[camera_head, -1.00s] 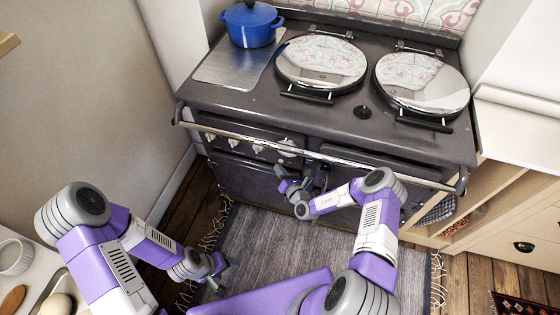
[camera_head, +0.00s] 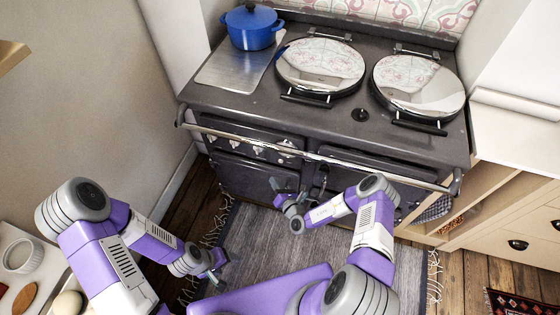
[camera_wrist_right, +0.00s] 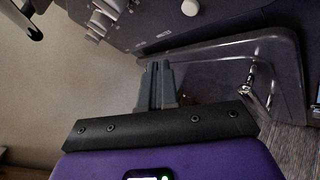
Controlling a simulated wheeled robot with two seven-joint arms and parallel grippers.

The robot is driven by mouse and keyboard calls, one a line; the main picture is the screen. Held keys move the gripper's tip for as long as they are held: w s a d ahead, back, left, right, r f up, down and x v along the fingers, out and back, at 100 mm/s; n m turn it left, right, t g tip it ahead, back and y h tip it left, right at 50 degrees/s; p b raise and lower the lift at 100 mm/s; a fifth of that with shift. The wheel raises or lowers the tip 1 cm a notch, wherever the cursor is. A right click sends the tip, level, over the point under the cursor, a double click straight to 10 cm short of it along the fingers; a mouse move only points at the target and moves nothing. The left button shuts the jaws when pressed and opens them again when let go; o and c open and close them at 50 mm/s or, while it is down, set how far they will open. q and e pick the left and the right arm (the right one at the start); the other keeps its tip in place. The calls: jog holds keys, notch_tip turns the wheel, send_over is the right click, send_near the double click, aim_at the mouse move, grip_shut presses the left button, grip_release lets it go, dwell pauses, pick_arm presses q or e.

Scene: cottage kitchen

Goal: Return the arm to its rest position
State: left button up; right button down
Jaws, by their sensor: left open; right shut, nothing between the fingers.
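My right gripper (camera_head: 280,190) is in front of the lower doors of the dark range cooker (camera_head: 230,108). In the right wrist view its fingers (camera_wrist_right: 157,88) are together with nothing between them, and a cooker door with a metal handle (camera_wrist_right: 250,82) is close beyond them. I cannot tell whether the fingertips touch the door. My left gripper (camera_head: 217,268) is low at the left, over the edge of the grey rug, open and empty.
The chrome rail (camera_head: 310,152) runs along the cooker's front above my right arm. A blue pot (camera_head: 251,28) stands on the cooker's back left. A counter (camera_head: 45,290) with a white ramekin (camera_head: 22,256) is at lower left. Wooden cabinets (camera_head: 515,215) stand at right. The grey rug (camera_head: 262,240) is clear.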

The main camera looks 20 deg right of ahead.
dwell(0.4)
jog(key=s+a+r+n+g+y, duration=0.2)
jog(key=s+a+n+y, duration=0.1)
jog(key=a+n+y, duration=0.15)
jog(key=s+a+r+n+g+y, duration=0.1)
jog(key=s+a+n+g+y, duration=0.1)
jog(key=s+a+n+y, duration=0.3)
jog(key=s+a+n+g+y, duration=0.1)
jog(key=s+a+n+g, duration=0.6)
jog(key=s+n+g, duration=0.35)
jog(key=s+d+f+n+g+h, duration=0.1)
jog(key=s+d+n+g+h, duration=0.4)
jog(key=s+n, duration=0.4)
jog(key=w+d+r+n+t+h, duration=0.1)
jog(key=d+n+t+h, duration=0.3)
jog(key=n, duration=0.5)
jog(key=shift+w+d+n, duration=0.3)
jog(key=shift+w+d, duration=0.25)
jog(key=shift+d, duration=0.65)
